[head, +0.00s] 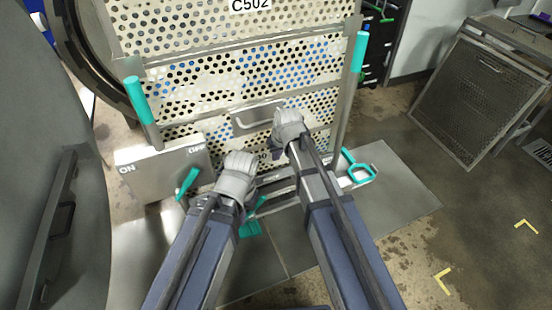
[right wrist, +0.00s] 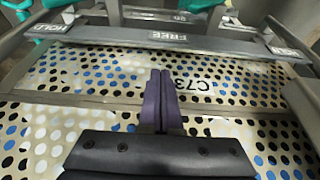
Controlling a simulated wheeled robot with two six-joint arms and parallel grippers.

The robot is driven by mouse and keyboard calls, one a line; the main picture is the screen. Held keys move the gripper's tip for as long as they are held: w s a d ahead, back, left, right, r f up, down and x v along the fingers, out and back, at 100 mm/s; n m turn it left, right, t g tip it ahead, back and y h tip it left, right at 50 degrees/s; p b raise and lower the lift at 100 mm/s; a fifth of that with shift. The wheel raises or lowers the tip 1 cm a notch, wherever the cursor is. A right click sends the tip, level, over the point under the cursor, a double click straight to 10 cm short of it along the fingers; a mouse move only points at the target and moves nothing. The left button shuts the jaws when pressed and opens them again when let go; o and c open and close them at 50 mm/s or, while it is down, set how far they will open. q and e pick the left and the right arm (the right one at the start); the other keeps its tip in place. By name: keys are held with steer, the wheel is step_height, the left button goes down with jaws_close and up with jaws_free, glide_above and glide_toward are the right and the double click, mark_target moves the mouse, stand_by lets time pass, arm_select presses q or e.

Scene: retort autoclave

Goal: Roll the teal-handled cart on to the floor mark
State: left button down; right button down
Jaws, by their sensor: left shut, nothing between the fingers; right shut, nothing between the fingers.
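The teal-handled cart stands in front of me, with a perforated panel (head: 235,85) labelled C502 between two upright teal grips, the left one (head: 138,100) and the right one (head: 360,52). My left gripper (head: 238,172) is shut and empty, low in front of the panel's lower edge. My right gripper (head: 288,122) is shut and empty, higher and beside the panel's metal handle (head: 257,115). In the right wrist view its closed fingers (right wrist: 162,72) are over a perforated panel. Yellow corner marks (head: 526,226) lie on the floor at the right.
A teal loop (head: 360,172) and teal pedal (head: 250,228) sit low by the cart. Another perforated unit (head: 478,95) stands at right. A bar reading FREE (right wrist: 170,37) crosses the wrist view.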

steer(key=b+x, duration=0.8)
steer(key=x, duration=0.1)
steer(key=shift+f, duration=0.1)
steer(key=shift+s, duration=0.1)
